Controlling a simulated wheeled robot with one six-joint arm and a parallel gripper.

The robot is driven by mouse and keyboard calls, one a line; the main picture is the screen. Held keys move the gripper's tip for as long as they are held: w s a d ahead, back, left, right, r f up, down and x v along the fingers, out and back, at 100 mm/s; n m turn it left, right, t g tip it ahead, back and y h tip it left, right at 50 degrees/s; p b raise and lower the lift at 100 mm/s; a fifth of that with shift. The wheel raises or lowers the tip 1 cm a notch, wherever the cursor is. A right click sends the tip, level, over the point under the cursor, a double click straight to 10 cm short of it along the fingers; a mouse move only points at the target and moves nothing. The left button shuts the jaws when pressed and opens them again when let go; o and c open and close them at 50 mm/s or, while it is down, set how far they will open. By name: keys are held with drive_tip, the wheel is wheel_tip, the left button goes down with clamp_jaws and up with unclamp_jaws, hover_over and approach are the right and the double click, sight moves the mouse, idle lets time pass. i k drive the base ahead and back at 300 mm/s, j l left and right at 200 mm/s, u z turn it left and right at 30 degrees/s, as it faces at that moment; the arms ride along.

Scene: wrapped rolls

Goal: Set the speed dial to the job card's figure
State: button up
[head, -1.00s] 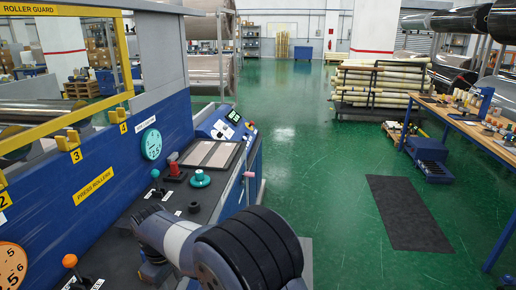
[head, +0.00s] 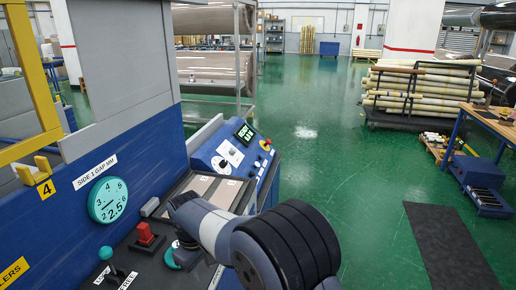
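A teal knob (head: 172,257) sits on the dark console top, partly covered by my arm. I cannot read a label that shows whether it is the speed dial. My gripper (head: 187,241) shows only as a dark part under the end of my arm, close to the teal knob. Its fingers are hidden, and I cannot tell whether it touches the knob.
A red control (head: 147,238) stands left of the teal knob. A round teal gauge (head: 108,200), labelled for side 1 gap, reads about 2.5 on the blue machine wall. A small teal ball knob (head: 105,253) is at front left.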

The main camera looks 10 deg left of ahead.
sight(224, 163)
drive_tip(key=i, duration=1.7)
drive_tip(key=i+u, duration=0.25)
drive_tip(key=i, duration=0.2)
drive_tip(key=i+l+u, duration=0.25)
drive_tip(key=i, duration=0.15)
drive_tip(key=i+l+u, duration=0.2)
drive_tip(key=i, duration=0.2)
